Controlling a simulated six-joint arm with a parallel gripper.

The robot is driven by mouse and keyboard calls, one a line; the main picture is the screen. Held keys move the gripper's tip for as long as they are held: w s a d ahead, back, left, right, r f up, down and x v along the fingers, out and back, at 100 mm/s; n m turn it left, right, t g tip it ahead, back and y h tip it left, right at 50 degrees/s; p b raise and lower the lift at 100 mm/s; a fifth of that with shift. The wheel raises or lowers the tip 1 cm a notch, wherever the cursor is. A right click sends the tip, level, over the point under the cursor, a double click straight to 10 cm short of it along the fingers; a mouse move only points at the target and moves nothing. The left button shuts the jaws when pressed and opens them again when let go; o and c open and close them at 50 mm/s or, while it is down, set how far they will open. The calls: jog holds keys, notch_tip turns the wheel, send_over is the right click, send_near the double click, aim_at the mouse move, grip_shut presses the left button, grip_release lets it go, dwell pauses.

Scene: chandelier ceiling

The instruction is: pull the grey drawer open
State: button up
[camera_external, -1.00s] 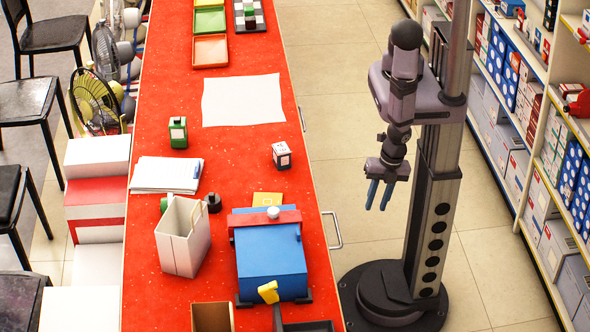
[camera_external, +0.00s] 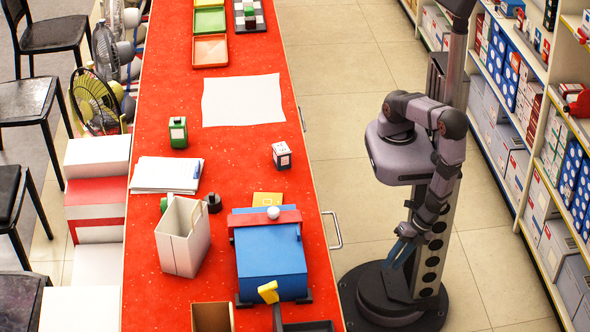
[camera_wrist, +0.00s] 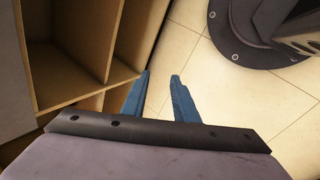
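My gripper (camera_external: 396,255) hangs low beside my column, to the right of the red counter, and points down and left. In the wrist view its two blue fingers (camera_wrist: 161,76) are apart with only floor between them. A metal bar handle (camera_external: 334,230) sticks out from the counter's right side, left of and apart from my gripper. A second handle (camera_external: 302,118) is farther back. The drawer front behind the handles is hidden by the counter top. In the wrist view a grey panel (camera_wrist: 14,85) stands at the left; I cannot tell whether it is the grey drawer.
An open wooden cabinet (camera_wrist: 75,65) with compartments is left of the fingers in the wrist view. The red counter top (camera_external: 240,155) carries a blue box (camera_external: 270,262), a white bin (camera_external: 180,240) and other objects. Tiled floor (camera_external: 345,165) is free beside it. Stocked shelves (camera_external: 540,130) stand right.

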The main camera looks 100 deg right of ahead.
jog(key=w+r+m+t+p, duration=0.1)
jog(key=w+r+m+t, duration=0.1)
jog(key=w+r+t, duration=0.4)
jog(key=m+t+h, duration=0.1)
jog(key=t, duration=0.3)
send_near(337, 228)
jog(key=r+x, duration=0.1)
jog(key=x, duration=0.2)
jog(key=shift+f+p+x, duration=0.1)
jog(key=shift+f+x, duration=0.15)
jog(key=shift+x, duration=0.95)
jog(key=shift+f+p+x, duration=0.15)
jog(key=shift+f+x, duration=0.1)
jog(key=shift+x, duration=1)
jog(key=shift+f+p+x, duration=0.1)
jog(key=shift+f+x, duration=0.15)
jog(key=shift+x, duration=0.95)
jog(key=shift+s+a, duration=0.1)
jog(key=shift+s, duration=0.05)
grip_shut()
